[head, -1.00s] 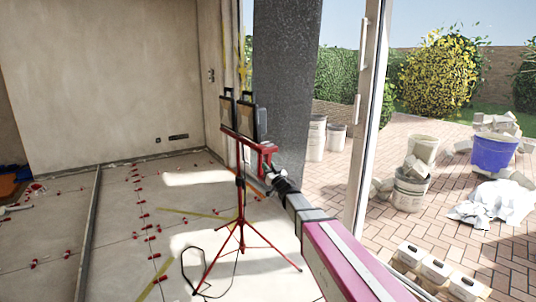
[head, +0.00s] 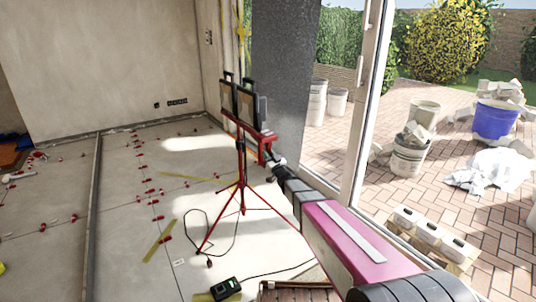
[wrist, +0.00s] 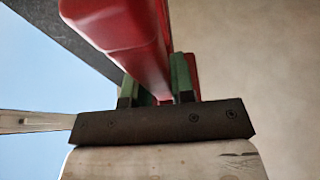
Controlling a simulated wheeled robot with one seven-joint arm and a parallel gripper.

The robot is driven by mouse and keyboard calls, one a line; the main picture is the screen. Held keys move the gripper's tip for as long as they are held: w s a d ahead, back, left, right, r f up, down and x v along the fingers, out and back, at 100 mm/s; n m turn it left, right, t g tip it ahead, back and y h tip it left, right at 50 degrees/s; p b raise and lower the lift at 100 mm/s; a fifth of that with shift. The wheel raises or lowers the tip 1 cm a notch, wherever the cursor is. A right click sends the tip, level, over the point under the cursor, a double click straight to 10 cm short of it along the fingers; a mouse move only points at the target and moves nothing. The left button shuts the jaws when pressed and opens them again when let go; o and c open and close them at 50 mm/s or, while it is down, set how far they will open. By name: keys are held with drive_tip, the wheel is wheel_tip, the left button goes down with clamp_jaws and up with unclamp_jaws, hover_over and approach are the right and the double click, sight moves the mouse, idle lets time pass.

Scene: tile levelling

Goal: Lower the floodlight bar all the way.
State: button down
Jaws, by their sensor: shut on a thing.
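The floodlight bar (head: 262,136) is red and sits across the top of a red tripod stand (head: 242,185). Two dark floodlights (head: 244,103) stand upright on it. My gripper (head: 271,160) is at the bar's near right end, and the arm reaches in from the lower right. In the wrist view the gripper (wrist: 158,88) has its green-padded fingers on both sides of a red part of the bar (wrist: 120,25), shut on it. The fingertips are too small to make out in the head view.
Red levelling clips (head: 150,190) dot the floor tiles (head: 115,240). A black cable runs from the stand to a small black box (head: 225,289) on the floor. The glass door frame (head: 362,110) is to the right.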

drive_tip(key=shift+f, duration=0.3)
drive_tip(key=c, duration=1)
unclamp_jaws()
drive_tip(key=shift+r, duration=0.1)
drive_tip(key=shift+o, duration=0.2)
drive_tip(key=v, duration=1.1)
drive_tip(key=shift+d, duration=0.1)
